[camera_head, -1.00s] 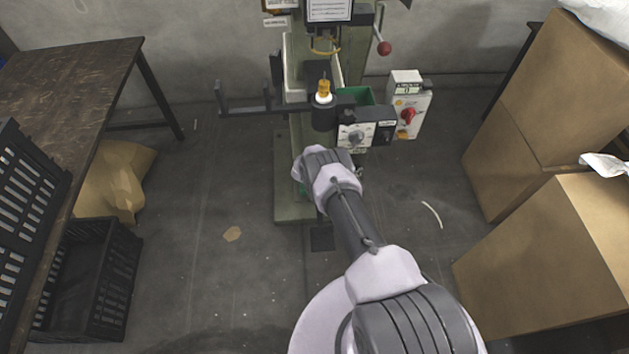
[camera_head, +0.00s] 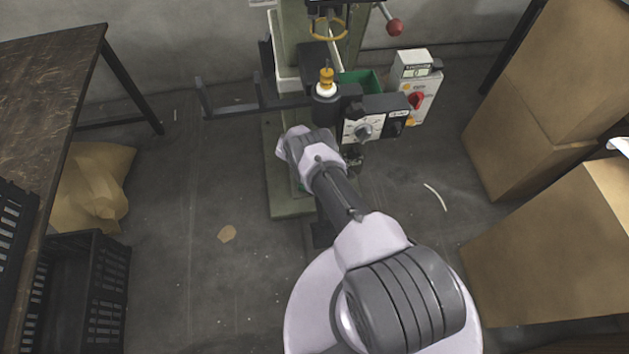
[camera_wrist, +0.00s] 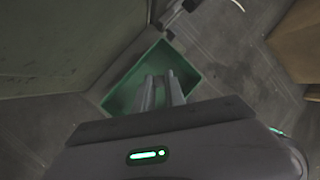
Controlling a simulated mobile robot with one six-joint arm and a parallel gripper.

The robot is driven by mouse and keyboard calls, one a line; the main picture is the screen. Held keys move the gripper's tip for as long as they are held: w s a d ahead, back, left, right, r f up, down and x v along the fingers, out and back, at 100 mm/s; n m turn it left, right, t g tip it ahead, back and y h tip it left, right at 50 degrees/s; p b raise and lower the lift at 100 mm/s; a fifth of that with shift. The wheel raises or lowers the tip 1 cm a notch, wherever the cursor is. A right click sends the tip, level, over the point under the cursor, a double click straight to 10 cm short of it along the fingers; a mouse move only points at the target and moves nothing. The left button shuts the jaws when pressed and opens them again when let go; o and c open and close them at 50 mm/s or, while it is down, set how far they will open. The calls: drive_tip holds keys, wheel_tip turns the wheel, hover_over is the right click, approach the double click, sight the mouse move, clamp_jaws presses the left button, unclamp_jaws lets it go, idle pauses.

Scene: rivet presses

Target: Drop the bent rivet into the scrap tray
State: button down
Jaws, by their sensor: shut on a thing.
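My gripper (camera_wrist: 161,76) shows in the wrist view as two grey fingers close together, pointing over a green tray (camera_wrist: 116,100). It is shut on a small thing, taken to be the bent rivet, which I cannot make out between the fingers. The tray's inside looks empty where I can see it; the fingers cover its middle. In the head view my arm hides the gripper. A green bin (camera_head: 374,80) stands behind the press's control box there; I cannot tell whether it is the same tray.
The rivet press (camera_head: 290,205) stands ahead, with a dial box (camera_head: 364,128) and a switch box with a red knob (camera_head: 416,98). Cardboard boxes (camera_head: 530,110) stand at right. A dark table (camera_head: 50,95) and black crate (camera_head: 85,290) are at left. Floor between is mostly clear.

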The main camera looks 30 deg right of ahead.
drive_tip(key=c, duration=1.3)
unclamp_jaws()
drive_tip(key=p+v, duration=0.4)
drive_tip(key=v, duration=0.3)
drive_tip(key=shift+r+p, duration=0.2)
drive_tip(key=shift+p, duration=0.15)
